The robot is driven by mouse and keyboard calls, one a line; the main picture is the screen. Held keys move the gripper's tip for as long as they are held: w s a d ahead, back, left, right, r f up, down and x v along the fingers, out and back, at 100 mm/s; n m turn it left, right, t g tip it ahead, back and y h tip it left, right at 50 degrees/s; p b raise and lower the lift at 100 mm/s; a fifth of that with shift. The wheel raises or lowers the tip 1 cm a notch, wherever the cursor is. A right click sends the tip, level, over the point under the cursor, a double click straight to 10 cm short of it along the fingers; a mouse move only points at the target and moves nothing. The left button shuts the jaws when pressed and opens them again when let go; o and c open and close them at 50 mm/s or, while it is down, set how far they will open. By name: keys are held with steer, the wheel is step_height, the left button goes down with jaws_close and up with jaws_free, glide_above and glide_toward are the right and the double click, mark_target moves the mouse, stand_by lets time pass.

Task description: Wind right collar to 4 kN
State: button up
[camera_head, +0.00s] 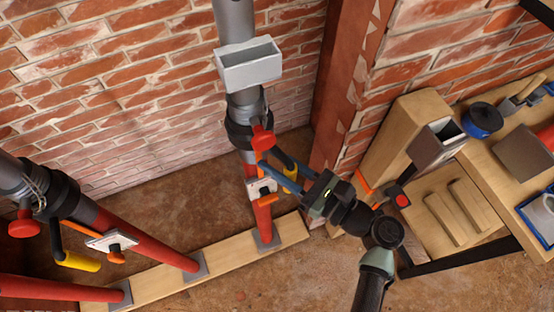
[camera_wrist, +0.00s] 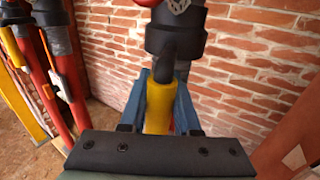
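The right prop has a black collar (camera_head: 247,128) with a red knob (camera_head: 263,140) on its front. A dark crank arm on the collar ends in a yellow grip (camera_head: 290,179), which hangs down and also shows in the wrist view (camera_wrist: 159,103). My gripper (camera_head: 277,162) reaches in from the right, its blue fingers on either side of the yellow grip. They look spread, with a small gap on the right in the wrist view. A white gauge plate (camera_head: 262,187) with an orange tab sits just below on the red lower tube (camera_head: 263,217). Its reading is too small to tell.
A left prop with its own black collar (camera_head: 55,196), yellow grip (camera_head: 79,262) and gauge plate (camera_head: 110,241) leans at left. Both stand on a wooden sole board (camera_head: 160,285). A brown post (camera_head: 340,85) and a wooden bench (camera_head: 500,180) with tools are at right.

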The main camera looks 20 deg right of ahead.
jaws_close()
stand_by(1.0)
